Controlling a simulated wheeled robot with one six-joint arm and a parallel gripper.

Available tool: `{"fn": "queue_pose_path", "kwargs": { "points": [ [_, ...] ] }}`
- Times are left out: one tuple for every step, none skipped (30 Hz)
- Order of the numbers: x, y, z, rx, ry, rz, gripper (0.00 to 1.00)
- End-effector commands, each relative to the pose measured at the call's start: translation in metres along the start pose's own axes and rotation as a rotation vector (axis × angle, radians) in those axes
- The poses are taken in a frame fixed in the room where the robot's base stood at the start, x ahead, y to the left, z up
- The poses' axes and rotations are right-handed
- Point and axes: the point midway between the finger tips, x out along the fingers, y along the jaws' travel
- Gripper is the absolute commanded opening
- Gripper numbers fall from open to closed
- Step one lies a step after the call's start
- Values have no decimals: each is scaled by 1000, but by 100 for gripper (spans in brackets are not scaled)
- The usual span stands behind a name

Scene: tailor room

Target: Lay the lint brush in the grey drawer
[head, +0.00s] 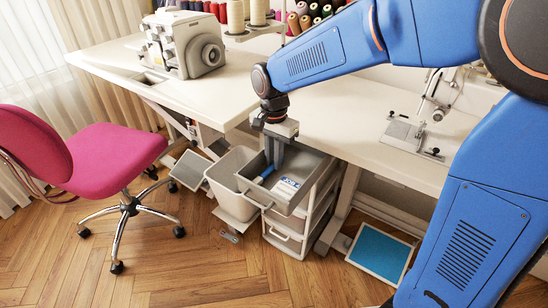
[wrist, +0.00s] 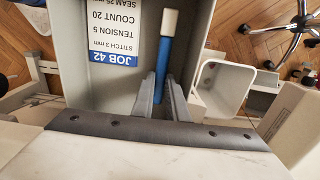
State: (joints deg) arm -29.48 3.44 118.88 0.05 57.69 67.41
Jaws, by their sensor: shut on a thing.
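The lint brush (wrist: 166,52) has a blue handle and a pale end. My gripper (wrist: 160,88) is shut on its blue handle, the pale end pointing away from the fingers. The grey drawer (head: 314,162) is pulled open, and my gripper (head: 273,163) reaches down into it from above. The blue handle (head: 266,173) shows low between the drawer's walls. In the wrist view the brush lies over the grey drawer's floor (wrist: 93,80). I cannot tell whether it touches that floor. The fingers hide part of the handle.
A job card (head: 288,187) lies in the drawer beside the brush. A white bin (head: 229,190) stands just left of the drawer. The white table edge (head: 345,150) is close behind my gripper. A pink chair (head: 112,155) stands at left; floor in front is clear.

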Motion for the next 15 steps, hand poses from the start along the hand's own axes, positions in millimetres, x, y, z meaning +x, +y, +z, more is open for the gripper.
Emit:
{"fn": "queue_pose_path", "kwargs": {
  "points": [
    [0,0,0,0,0,0,0],
    [0,0,0,0,0,0,0],
    [0,0,0,0,0,0,0],
    [0,0,0,0,0,0,20],
    [0,0,0,0,0,0,27],
    [0,0,0,0,0,0,35],
    [0,0,0,0,0,0,35],
    [0,0,0,0,0,0,35],
    [0,0,0,0,0,0,35],
    [0,0,0,0,0,0,35],
    [0,0,0,0,0,0,35],
    [-1,0,0,0,0,-1,35],
    [-1,0,0,0,0,-1,35],
    [-2,0,0,0,0,-1,35],
    [-5,0,0,0,0,-2,35]
  ]
}}
